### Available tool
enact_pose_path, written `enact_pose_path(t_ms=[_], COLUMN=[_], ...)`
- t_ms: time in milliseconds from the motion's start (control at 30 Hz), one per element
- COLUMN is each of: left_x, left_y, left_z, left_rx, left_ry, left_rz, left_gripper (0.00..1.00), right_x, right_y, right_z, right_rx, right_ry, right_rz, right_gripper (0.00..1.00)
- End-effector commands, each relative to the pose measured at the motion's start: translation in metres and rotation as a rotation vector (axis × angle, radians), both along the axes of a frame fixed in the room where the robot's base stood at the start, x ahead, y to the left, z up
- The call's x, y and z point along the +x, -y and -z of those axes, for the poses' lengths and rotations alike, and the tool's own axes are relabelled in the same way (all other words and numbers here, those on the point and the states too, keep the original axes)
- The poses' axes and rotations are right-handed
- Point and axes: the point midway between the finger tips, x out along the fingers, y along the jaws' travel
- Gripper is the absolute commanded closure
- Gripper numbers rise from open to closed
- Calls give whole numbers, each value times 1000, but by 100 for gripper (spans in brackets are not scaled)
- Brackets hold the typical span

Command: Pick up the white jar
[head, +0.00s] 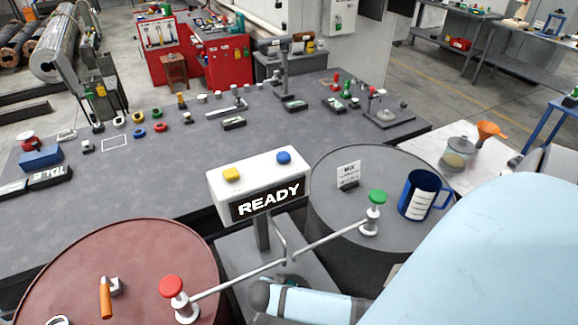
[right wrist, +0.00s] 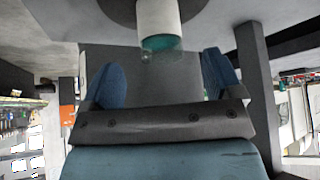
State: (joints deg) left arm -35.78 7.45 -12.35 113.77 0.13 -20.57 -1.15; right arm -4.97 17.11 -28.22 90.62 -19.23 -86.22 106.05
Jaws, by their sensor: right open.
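In the right wrist view, a white cylinder (right wrist: 158,20) with a teal, partly see-through end shows at the top, against a dark round surface. It may be the white jar, but I cannot tell for sure. My right gripper (right wrist: 163,80) has its two blue fingers wide apart, with nothing gripped between them. The cylinder lies beyond the fingertips, roughly in line with the gap. In the head view my light blue right arm covers the lower right, and its fingers cannot be made out. No clear white jar shows there. My left gripper is not in view.
In the head view, a red barrel (head: 95,255) and a grey barrel (head: 325,195) flank a READY sign (head: 262,185). A bar with a red knob (head: 171,287) and a green knob (head: 377,197) spans them. A blue mug (head: 416,183) and a lidded glass jar (head: 458,160) stand right.

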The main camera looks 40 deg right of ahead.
Motion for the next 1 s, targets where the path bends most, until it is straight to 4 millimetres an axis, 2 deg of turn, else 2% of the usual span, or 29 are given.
enact_pose_path(t_ms=[167,400,533,767,1000], left_x=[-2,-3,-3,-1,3], left_y=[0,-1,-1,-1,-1], left_z=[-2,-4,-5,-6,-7], left_rx=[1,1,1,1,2], left_ry=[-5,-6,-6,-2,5], left_rz=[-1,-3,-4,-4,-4], left_gripper=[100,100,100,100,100], right_x=[4,10,12,12,12], right_y=[17,36,42,42,42], right_z=[-2,32,41,42,42], right_rx=[-4,-1,0,1,1], right_ry=[0,-2,-1,1,-1], right_rz=[1,-1,-1,-1,-1], right_gripper=[15,15,15,15,68])
